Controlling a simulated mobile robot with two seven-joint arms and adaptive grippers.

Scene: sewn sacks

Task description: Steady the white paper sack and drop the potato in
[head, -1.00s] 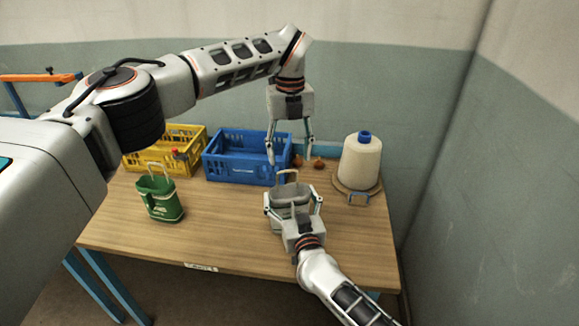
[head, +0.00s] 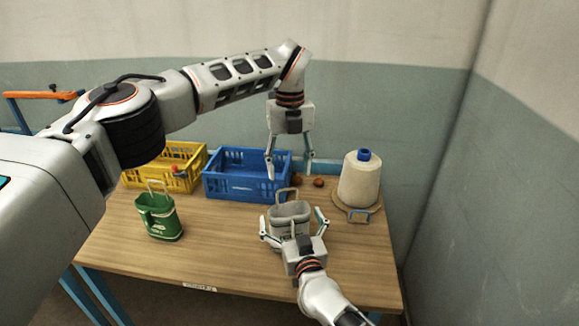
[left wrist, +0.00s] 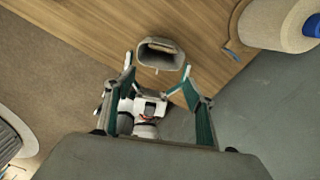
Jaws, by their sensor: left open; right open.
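The white paper sack (head: 290,212) stands upright on the table with its handle raised; its open mouth also shows in the left wrist view (left wrist: 160,52). My right gripper (head: 291,224) is open, with a finger on either side of the sack; I cannot tell whether they touch it. My left gripper (head: 289,173) is open and empty, pointing down above and behind the sack. Brown potato-like items, one (head: 319,183) in plain view and another (head: 297,180) near my left fingers, lie on the table behind the sack.
A blue crate (head: 245,187) and a yellow crate (head: 140,180) stand at the back. A green sack (head: 160,222) stands at the left. A thread cone (head: 360,180) is on a round board (head: 350,213) at the right. The table (head: 220,245) is clear between the sacks.

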